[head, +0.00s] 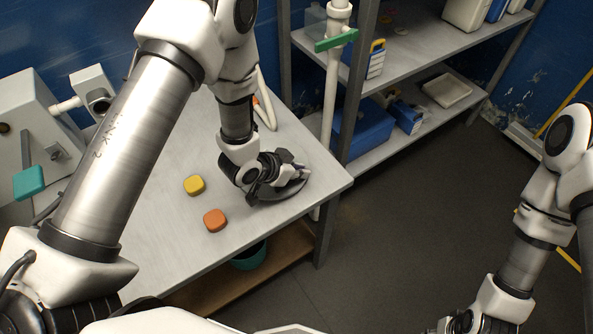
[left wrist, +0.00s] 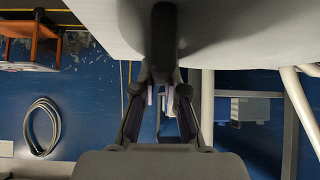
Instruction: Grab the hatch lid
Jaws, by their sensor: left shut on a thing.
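The hatch lid (head: 293,190) looks like a dark grey rounded piece lying at the right end of the grey table, partly hidden under my left gripper. My left gripper (head: 284,172) is low over the table and shut on the lid. In the left wrist view, a dark bar (left wrist: 163,45) with a rounded end stands between the fingers (left wrist: 163,92); it looks like the lid's handle. I cannot tell whether the lid touches the table.
A yellow block (head: 194,185) and an orange block (head: 215,220) lie on the table (head: 160,245) left of the gripper. A shelf rack (head: 410,50) with blue boxes is at the right. The floor in front is clear.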

